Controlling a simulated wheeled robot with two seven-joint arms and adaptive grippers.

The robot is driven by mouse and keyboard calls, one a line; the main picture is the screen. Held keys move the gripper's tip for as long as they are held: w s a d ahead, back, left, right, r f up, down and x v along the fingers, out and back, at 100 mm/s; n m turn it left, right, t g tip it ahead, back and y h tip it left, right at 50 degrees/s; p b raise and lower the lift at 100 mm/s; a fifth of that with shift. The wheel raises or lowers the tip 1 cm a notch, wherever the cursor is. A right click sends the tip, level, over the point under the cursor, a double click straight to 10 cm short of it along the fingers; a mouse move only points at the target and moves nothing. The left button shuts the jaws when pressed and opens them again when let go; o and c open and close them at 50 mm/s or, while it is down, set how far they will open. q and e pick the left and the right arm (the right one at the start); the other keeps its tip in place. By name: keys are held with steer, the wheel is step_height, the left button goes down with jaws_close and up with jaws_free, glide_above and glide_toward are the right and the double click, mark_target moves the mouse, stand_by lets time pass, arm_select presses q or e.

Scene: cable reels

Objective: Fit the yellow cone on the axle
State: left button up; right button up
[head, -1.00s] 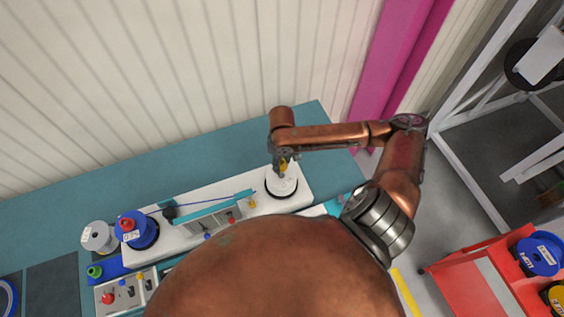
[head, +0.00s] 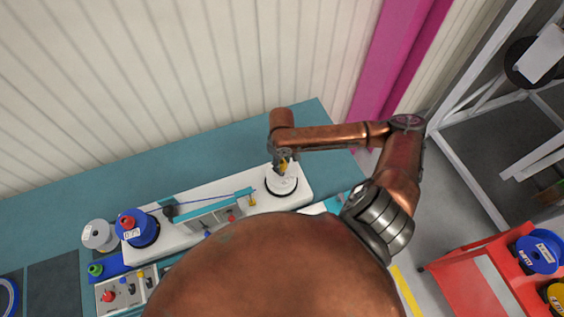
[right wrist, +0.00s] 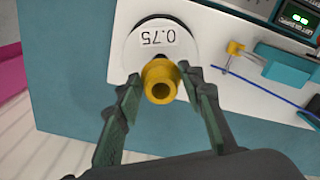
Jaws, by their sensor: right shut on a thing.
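The yellow cone (right wrist: 160,78) is between the fingertips of my right gripper (right wrist: 160,84), which is shut on it. Its open end, with a dark hole, faces the wrist camera. In the head view the right gripper (head: 283,163) is directly over the white reel (head: 283,186) at the right end of the white bench unit. The reel also shows in the right wrist view (right wrist: 135,38), with a "0.75" label. The cone overlaps the reel's middle and hides the axle; I cannot tell whether the cone touches it. My left gripper is not in view.
A blue reel with a red cone (head: 127,222) stands at the unit's left end, beside a grey-white reel (head: 99,236). A blue cable (right wrist: 265,83) runs along the unit. A control box (head: 127,287) is in front. The teal bench (head: 180,170) is clear behind.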

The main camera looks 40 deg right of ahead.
steer(key=shift+f, duration=0.15)
steer(key=shift+f, duration=1.8)
steer(key=shift+f, duration=0.25)
steer(key=shift+f, duration=0.25)
stand_by(0.4)
steer(key=o, duration=1.2)
steer(key=shift+o, duration=0.2)
